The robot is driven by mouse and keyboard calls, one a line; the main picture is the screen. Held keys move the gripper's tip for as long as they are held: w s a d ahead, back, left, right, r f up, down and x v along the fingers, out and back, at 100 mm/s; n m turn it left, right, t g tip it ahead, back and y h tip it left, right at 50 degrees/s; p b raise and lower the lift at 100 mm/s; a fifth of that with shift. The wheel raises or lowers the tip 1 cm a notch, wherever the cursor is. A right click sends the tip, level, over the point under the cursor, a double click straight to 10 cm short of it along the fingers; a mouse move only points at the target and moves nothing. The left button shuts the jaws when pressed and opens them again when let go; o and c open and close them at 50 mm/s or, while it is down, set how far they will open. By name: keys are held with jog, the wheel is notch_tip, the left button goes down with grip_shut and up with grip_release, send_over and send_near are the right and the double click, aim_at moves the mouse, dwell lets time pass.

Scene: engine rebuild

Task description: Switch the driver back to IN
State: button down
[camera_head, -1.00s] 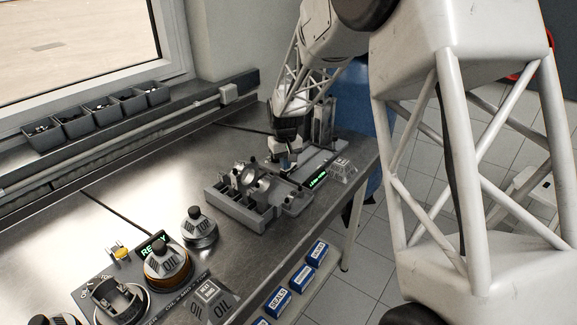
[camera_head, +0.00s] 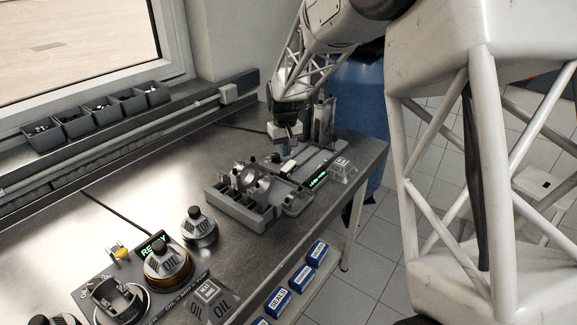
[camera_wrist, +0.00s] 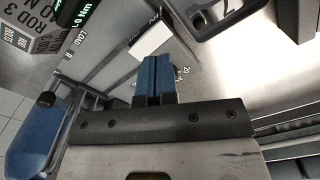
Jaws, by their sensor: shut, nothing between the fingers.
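My gripper (camera_head: 286,150) is over the far end of the grey fixture on the bench in the head view. In the wrist view its two blue fingers (camera_wrist: 155,75) are pressed together with nothing between them. A white block (camera_wrist: 150,36), which looks like the driver's switch, lies just beyond the fingertips. I cannot tell whether they touch. A dark letter, perhaps an N, shows beside it. It also appears as a small white piece (camera_head: 288,165) below my gripper in the head view. The driver station's green display (camera_head: 317,180) is lit. The switch position cannot be read.
The grey fixture tray (camera_head: 232,207) with metal parts stands left of the display. A clear-sided block (camera_head: 343,170) is right of it. Oil fixtures (camera_head: 167,262) stand at the front left. Grey bins (camera_head: 102,110) line the wall.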

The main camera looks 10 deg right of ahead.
jog(key=shift+r, duration=0.95)
jog(key=s+d+r+m, duration=0.15)
jog(key=s+r, duration=0.25)
jog(key=s, duration=0.4)
jog(key=s+d+r+t, duration=0.15)
jog(key=s+r, duration=0.25)
jog(key=s, duration=0.5)
jog(key=s+d+r, duration=0.2)
jog(key=s+r, duration=0.2)
jog(key=s, duration=0.4)
jog(key=s+d+f+m+t, duration=0.1)
jog(key=s+d+f, duration=0.1)
jog(key=s, duration=1.9)
jog(key=shift+d+m, duration=0.2)
jog(key=shift+m, duration=0.15)
